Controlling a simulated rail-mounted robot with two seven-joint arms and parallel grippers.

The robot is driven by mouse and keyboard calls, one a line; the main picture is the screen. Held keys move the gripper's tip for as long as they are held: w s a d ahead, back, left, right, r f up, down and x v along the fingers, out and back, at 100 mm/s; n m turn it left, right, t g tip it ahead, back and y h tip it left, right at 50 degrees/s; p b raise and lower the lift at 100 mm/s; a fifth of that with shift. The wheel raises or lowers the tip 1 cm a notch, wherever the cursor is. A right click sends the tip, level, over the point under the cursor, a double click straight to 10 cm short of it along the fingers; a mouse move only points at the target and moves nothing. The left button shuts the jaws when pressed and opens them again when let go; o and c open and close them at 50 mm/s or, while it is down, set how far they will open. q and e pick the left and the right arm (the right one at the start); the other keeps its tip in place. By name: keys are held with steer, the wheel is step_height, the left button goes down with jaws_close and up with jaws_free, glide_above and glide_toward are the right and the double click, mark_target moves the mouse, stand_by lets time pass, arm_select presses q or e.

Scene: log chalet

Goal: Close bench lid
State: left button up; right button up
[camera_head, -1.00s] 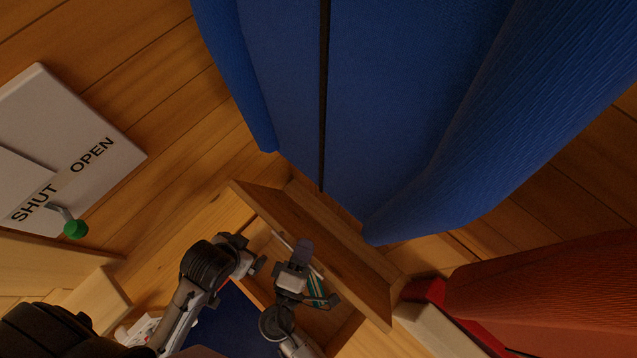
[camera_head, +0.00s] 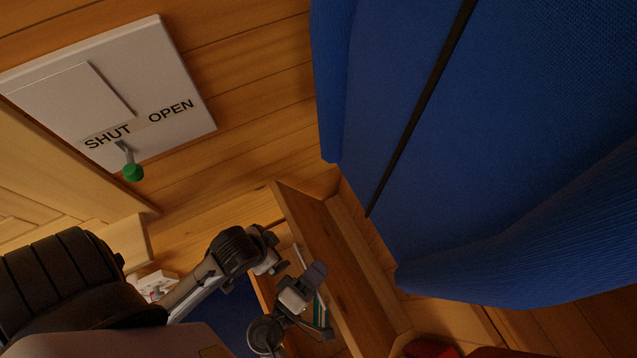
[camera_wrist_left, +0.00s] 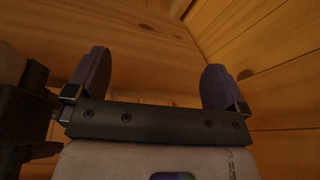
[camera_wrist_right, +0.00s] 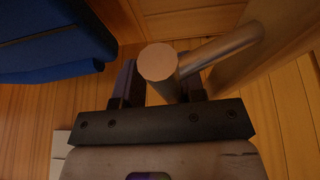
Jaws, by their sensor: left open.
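The wooden bench lid (camera_head: 335,265) stands raised in the head view, tilted up beside the open bench box. A thin pale bar handle shows along the lid beside my grippers; in the right wrist view the round metal handle (camera_wrist_right: 160,62) has a side rod running toward a wooden panel. My right gripper (camera_head: 308,280) is at the lid, its fingers (camera_wrist_right: 157,85) closed around the handle. My left gripper (camera_head: 270,255) is left of it near the bench; its fingers (camera_wrist_left: 158,85) are open and empty, facing bare wood. Part of the box is hidden by my arms.
A large blue padded piece (camera_head: 430,150) fills the right. A white SHUT/OPEN panel (camera_head: 130,100) with a green-knobbed lever (camera_head: 132,172) is at upper left. Something red (camera_head: 430,347) is at lower right.

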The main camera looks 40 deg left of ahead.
arm_select(q)
steer(key=shift+a, duration=0.1)
arm_select(e)
steer(key=shift+f, duration=0.1)
arm_select(q)
steer(key=shift+f, duration=0.1)
arm_select(e)
steer(key=shift+s+f, duration=0.1)
steer(key=shift+s, duration=0.15)
arm_select(q)
step_height(320, 180, down, 5)
steer(key=b, duration=0.4)
steer(key=shift+r+b, duration=0.2)
steer(key=shift+b, duration=0.2)
arm_select(e)
steer(key=s, duration=1.3)
steer(key=shift+d, duration=0.15)
steer(key=shift+s+f, duration=0.1)
